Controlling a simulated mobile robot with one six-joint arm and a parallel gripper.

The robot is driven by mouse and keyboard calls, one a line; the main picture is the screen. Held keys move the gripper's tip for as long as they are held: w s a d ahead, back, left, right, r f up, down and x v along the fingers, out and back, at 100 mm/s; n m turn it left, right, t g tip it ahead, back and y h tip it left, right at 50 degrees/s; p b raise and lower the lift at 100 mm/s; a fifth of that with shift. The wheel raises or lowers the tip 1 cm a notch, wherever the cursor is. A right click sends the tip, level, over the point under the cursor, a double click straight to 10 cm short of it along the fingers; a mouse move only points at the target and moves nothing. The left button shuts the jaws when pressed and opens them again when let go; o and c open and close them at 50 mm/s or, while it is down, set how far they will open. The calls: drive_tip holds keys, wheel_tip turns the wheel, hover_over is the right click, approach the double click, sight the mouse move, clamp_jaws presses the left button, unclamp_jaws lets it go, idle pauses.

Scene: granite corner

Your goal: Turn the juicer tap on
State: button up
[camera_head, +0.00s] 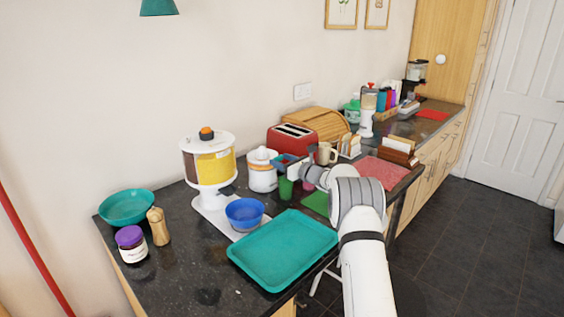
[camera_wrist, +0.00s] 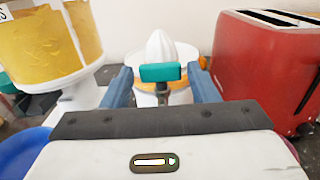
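The juicer (camera_head: 262,176) is white with an orange ring and stands on the counter between the cereal dispenser and the toaster. In the wrist view its white cone (camera_wrist: 160,46) rises straight ahead, with the teal tap handle (camera_wrist: 160,72) on its front. My gripper (camera_head: 284,163) is at the juicer's front right in the head view. In the wrist view my gripper (camera_wrist: 160,80) is open, with one blue finger on each side of the handle and visible gaps. The handle lies across the view on a dark stem. The spout's lower part is hidden by my gripper body.
A red toaster (camera_head: 292,140) stands close to the right. A cereal dispenser (camera_head: 209,165) and blue bowl (camera_head: 244,213) are left. A green cup (camera_head: 285,188) stands below my gripper. A teal tray (camera_head: 283,250) lies at the counter's front.

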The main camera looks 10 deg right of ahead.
drive_tip(key=c, duration=0.7)
drive_tip(key=b, duration=0.1)
drive_tip(key=n+g+y+b, duration=0.1)
drive_tip(key=b, duration=0.1)
drive_tip(key=shift+w+d+f+y, duration=0.15)
drive_tip(key=shift+f+y, duration=0.1)
drive_tip(key=shift+y, duration=0.05)
drive_tip(key=shift+w+r+n+g+y+b, duration=0.1)
drive_tip(key=shift+r+n+g+y+b, duration=0.15)
drive_tip(key=shift+n+g+y+b, duration=0.3)
drive_tip(key=shift+w+d+r+n+g+y+p, duration=0.1)
drive_tip(key=shift+r+n+g+y+p, duration=0.25)
drive_tip(key=shift+n+g+y+p, duration=0.25)
drive_tip(key=shift+w+n+g+y+p, duration=0.1)
drive_tip(key=shift+n+g+y+p, duration=0.15)
drive_tip(key=shift+g+p, duration=0.25)
drive_tip(key=shift+p, duration=0.4)
drive_tip(key=shift+d+f+n+g, duration=0.1)
drive_tip(key=shift+f+n+g, duration=0.25)
drive_tip(key=shift+g, duration=0.2)
drive_tip(key=o, duration=1)
drive_tip(key=shift+c, duration=0.2)
